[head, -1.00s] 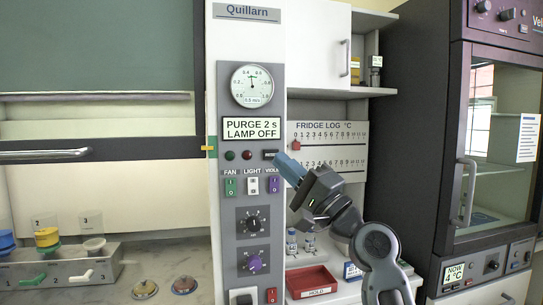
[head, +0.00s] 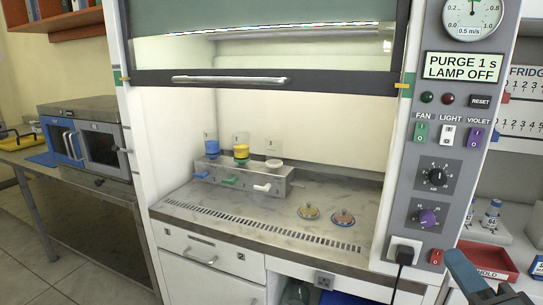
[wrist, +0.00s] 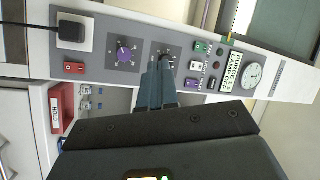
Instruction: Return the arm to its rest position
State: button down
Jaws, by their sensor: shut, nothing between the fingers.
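My gripper (head: 464,273) shows at the bottom right of the head view, in front of the lower part of the fume hood's control panel (head: 452,140). In the wrist view my gripper (wrist: 158,82) has its blue-grey fingers shut together with nothing between them. They point toward the panel, near its knobs, and look apart from it, though the gap is hard to judge. Most of my arm is outside the head view.
The hood sash (head: 262,80) is raised above a worktop with a valve block (head: 243,178) and two small round lids. A red tray (head: 484,258) stands right of the panel. An incubator (head: 82,142) is on the left bench. Floor is clear at lower left.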

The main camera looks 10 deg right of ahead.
jog(key=s+a+f+n+g, duration=0.1)
jog(key=s+a+f+n, duration=0.3)
jog(key=s, duration=0.3)
jog(key=s+a+f+n+g, duration=0.2)
jog(key=s+a+f, duration=0.2)
jog(key=s+f, duration=0.2)
jog(key=s+a+n+g+y, duration=0.1)
jog(key=s+n, duration=0.3)
jog(key=s, duration=0.4)
jog(key=s+a+n+y, duration=0.2)
jog(key=s+a+n, duration=0.2)
jog(key=s, duration=0.4)
jog(key=shift+a+f+n+g, duration=0.15)
jog(key=shift+a+n+g, duration=0.2)
jog(key=shift+n+g, duration=0.05)
